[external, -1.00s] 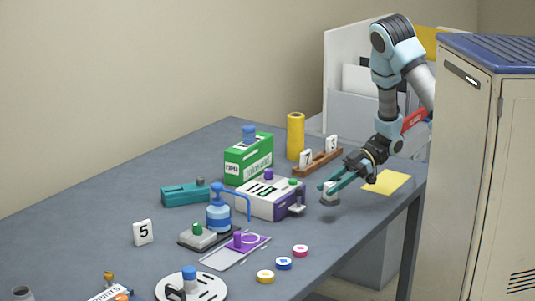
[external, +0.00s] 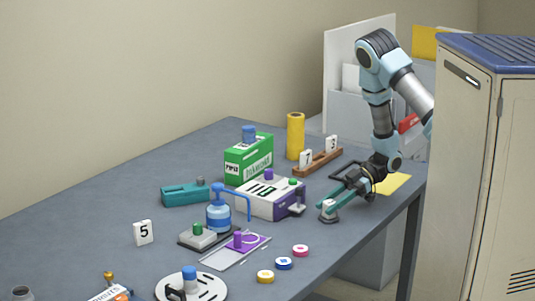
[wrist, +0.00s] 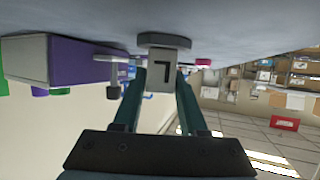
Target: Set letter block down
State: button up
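The letter block (external: 328,211) is a small pale grey block on a wider dark base, low over the table near its right edge. In the wrist view the block (wrist: 163,72) shows a black L-like mark and sits between my two teal fingers. My gripper (external: 328,203) is shut on it, with a finger along each side; the wrist view shows the fingertips (wrist: 163,78) at its sides. The dark base (wrist: 165,40) is close to the grey table surface in the wrist view. I cannot tell whether it touches.
A white and purple box (external: 262,200) stands left of the block. A wooden rack (external: 318,162) with number tiles is behind. A yellow sheet (external: 394,184) lies to the right. Coloured discs (external: 284,264) lie in front. The table (external: 350,228) is clear just around the block.

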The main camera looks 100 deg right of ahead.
jog(key=o, duration=0.4)
jog(key=shift+c, duration=0.2)
jog(key=shift+r, duration=0.25)
jog(key=b+v, duration=0.1)
jog(key=v, duration=1.1)
jog(key=shift+b, duration=0.35)
jog(key=shift+w+d, duration=0.1)
